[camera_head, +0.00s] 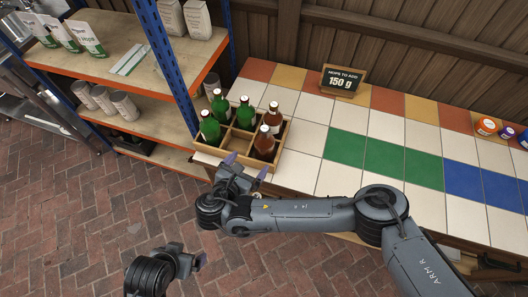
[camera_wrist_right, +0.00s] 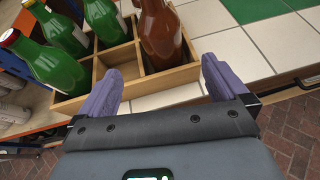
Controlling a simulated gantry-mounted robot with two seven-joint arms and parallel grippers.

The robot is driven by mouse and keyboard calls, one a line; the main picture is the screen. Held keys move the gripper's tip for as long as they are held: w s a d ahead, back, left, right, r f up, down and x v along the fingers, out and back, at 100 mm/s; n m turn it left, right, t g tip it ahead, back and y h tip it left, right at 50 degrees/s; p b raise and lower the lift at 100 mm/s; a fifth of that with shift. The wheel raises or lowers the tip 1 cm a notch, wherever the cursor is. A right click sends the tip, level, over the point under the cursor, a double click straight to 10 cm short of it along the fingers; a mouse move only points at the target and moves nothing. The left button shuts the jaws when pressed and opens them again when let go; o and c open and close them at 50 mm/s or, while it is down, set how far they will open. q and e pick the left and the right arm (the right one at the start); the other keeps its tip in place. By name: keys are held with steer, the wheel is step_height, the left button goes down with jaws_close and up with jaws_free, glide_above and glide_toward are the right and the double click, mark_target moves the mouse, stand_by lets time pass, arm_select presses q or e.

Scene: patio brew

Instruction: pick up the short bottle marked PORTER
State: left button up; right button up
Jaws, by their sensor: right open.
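A wooden divided crate (camera_head: 277,160) stands on the tiled counter, holding several bottles. Two are brown: one at the back right (camera_head: 273,118) and one at the front right (camera_head: 264,144). The others, such as the front left one (camera_head: 210,129), are green. No label is readable, so I cannot tell which is PORTER. My right gripper (camera_head: 246,168) is open and empty at the crate's near side. In the right wrist view its fingers (camera_wrist_right: 160,88) point at the crate, with a brown bottle (camera_wrist_right: 160,35) ahead. My left gripper (camera_head: 198,260) is low over the brick floor, its jaws unclear.
A shelf (camera_head: 150,65) with a blue post (camera_head: 168,60) stands close left of the crate. A sign (camera_head: 341,80) stands at the counter's back, and small jars (camera_head: 487,126) at the far right. The tiles right of the crate are clear.

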mark_target(260, 150)
steer(key=shift+h, duration=0.3)
steer(key=x, duration=0.3)
steer(key=b+x, duration=0.1)
steer(key=x, duration=0.2)
steer(key=shift+w+d+r, duration=0.15)
steer(key=shift+w, duration=0.05)
steer(key=shift+b+x, duration=0.95)
steer(key=shift+x, duration=1.75)
steer(key=shift+r, duration=0.15)
steer(key=c, duration=1.5)
